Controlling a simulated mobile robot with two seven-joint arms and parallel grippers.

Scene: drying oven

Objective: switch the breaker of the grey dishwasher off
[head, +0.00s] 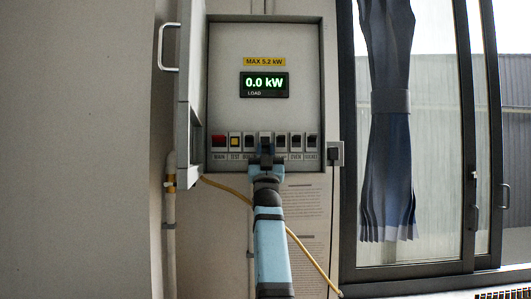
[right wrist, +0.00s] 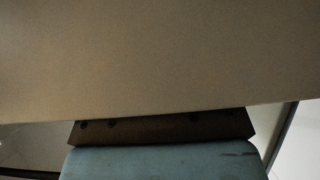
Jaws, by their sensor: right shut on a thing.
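The breaker panel (head: 228,60) hangs open on the wall in the head view, its door swung to the left. The display (head: 264,84) reads 0.0 kW load. My left gripper is out of view. The right wrist view shows mostly a plain surface close up.
The panel door (head: 190,90) with its handle stands open at the left. A yellow cable (head: 228,190) runs below the panel behind my arm.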

